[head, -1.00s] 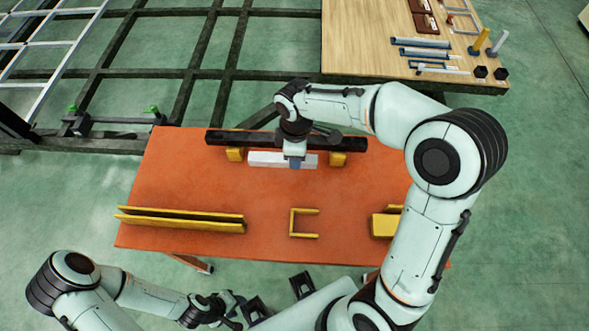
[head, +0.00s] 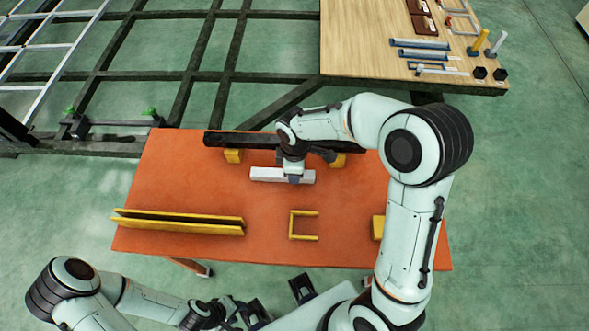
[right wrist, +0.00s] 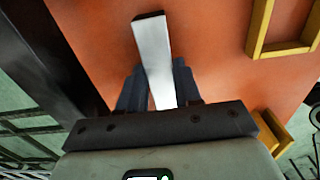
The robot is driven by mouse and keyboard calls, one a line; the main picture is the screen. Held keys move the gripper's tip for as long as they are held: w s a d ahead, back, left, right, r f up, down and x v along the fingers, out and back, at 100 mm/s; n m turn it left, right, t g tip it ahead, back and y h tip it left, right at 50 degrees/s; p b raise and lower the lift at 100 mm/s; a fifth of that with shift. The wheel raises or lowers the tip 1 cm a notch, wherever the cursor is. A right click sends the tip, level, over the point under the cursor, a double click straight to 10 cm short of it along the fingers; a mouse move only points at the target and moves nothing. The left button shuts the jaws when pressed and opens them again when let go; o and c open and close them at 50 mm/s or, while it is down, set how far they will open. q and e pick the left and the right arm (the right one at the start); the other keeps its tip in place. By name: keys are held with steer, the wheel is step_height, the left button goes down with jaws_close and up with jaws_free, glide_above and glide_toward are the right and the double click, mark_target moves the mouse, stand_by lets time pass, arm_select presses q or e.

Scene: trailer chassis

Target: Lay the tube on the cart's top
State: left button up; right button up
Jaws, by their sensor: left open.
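The tube is a short white-grey square bar (head: 265,174) lying crosswise over the far half of the orange cart top (head: 185,185). My right gripper (head: 295,179) points down at it. In the right wrist view the tube (right wrist: 152,45) runs between the two dark fingers of the right gripper (right wrist: 160,85), which close on its sides. I cannot tell whether its underside touches the cart top. My left gripper (head: 238,308) is open and empty, low in the head view, off the cart's near edge.
A black beam (head: 225,139) on yellow blocks (head: 233,156) lies just beyond the tube. A yellow channel (head: 180,222), a yellow U-shaped bracket (head: 291,224) and a yellow block (head: 377,228) lie nearer. Open orange surface surrounds the tube. A wooden table (head: 355,45) stands at the back right.

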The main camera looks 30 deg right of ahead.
steer(key=o, duration=0.3)
steer(key=shift+r, duration=0.2)
step_height(320, 180, up, 12)
steer(key=p, duration=0.1)
steer(key=shift+p, duration=0.3)
steer(key=shift+f, duration=0.1)
stand_by(0.3)
